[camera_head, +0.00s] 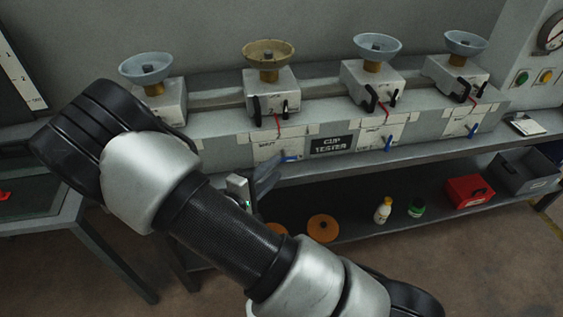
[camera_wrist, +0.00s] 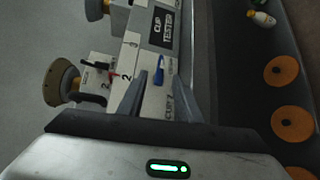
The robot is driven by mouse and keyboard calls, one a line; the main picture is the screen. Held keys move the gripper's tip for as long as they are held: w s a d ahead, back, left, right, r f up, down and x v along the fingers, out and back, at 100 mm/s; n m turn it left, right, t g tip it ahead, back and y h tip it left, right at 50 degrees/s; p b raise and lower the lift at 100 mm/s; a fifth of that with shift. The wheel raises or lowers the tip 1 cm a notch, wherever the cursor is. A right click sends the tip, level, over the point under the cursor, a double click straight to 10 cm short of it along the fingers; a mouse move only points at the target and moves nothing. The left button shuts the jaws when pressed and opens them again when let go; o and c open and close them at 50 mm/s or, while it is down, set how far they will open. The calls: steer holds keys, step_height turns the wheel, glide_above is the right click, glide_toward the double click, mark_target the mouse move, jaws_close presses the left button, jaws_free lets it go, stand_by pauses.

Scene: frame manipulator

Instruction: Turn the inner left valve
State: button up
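The inner left station of the cup tester carries a brownish cup (camera_head: 269,52) on a white box, with a thin red lever and black levers on the box front. Below it a small blue valve handle (camera_head: 289,158) sticks out from the front panel. The same blue handle shows in the wrist view (camera_wrist: 160,70), just beyond and between the fingertips, apart from them. My gripper (camera_wrist: 158,92) is open and empty, its two dark fingers pointing toward the panel. In the head view my gripper (camera_head: 264,182) is partly hidden by my own arm, just below and left of the handle.
Similar stations with grey-blue cups (camera_head: 376,45) stand along the bench, with other blue handles (camera_head: 387,142) to the right. The lower shelf holds orange discs (camera_head: 323,228), a white bottle (camera_head: 383,210), a green-and-white jar (camera_head: 416,208) and a red box (camera_head: 468,191).

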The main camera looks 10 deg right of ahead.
mark_target(283, 161)
steer(key=shift+x, duration=2.4)
jaws_close()
